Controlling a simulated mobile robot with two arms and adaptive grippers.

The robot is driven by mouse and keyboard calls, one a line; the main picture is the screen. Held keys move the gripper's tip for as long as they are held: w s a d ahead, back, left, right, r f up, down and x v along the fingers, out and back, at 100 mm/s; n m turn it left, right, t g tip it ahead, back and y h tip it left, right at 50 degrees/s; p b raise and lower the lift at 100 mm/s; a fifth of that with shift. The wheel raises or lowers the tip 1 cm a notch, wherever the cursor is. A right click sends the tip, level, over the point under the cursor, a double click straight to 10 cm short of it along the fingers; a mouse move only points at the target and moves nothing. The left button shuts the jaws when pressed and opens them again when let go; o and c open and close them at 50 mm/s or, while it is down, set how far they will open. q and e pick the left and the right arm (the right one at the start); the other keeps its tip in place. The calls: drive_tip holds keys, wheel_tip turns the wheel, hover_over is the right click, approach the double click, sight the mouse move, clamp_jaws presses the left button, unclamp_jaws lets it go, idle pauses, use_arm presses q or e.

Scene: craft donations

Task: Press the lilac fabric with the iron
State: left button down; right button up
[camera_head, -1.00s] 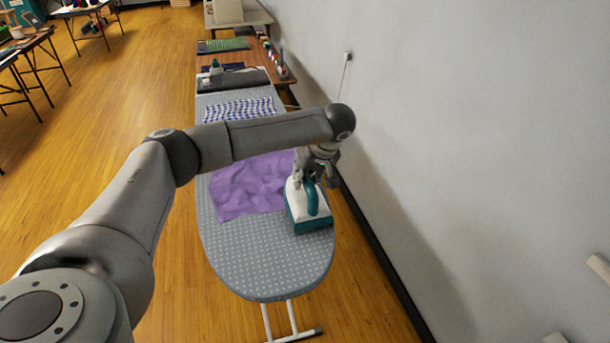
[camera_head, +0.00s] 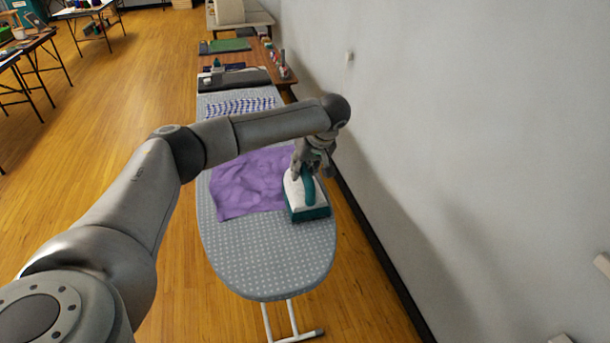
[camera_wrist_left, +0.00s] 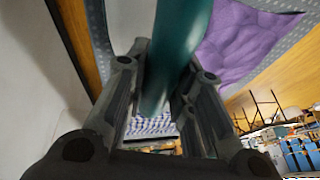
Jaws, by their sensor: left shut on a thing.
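The lilac fabric (camera_head: 245,183) lies wrinkled on the grey dotted ironing board (camera_head: 265,255) in the head view. It also shows at the upper right of the left wrist view (camera_wrist_left: 240,40). The white and teal iron (camera_head: 306,200) is at the fabric's right edge, near the board's right side. My left gripper (camera_head: 312,165) is shut on the iron's teal handle, which runs between the fingers in the left wrist view (camera_wrist_left: 172,60). Whether the iron's sole touches the board or fabric cannot be told. My right gripper is not in view.
A blue and white checked cloth (camera_head: 240,106) lies farther up the board. Behind it, a wooden table (camera_head: 250,52) holds a dark mat, a green mat and small bottles. A white wall (camera_head: 450,120) stands close on the right. Open wooden floor (camera_head: 110,150) lies left.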

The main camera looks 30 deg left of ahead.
use_arm(q)
drive_tip(key=shift+w+a+b, duration=0.85)
drive_tip(key=shift+w+a, duration=1.1)
drive_tip(key=shift+a, duration=0.25)
drive_tip(key=shift+w+a+b, duration=0.85)
drive_tip(key=shift+w+a, duration=0.5)
drive_tip(key=shift+a, duration=0.2)
drive_tip(key=shift+w+a, duration=0.15)
drive_tip(key=shift+a, duration=0.05)
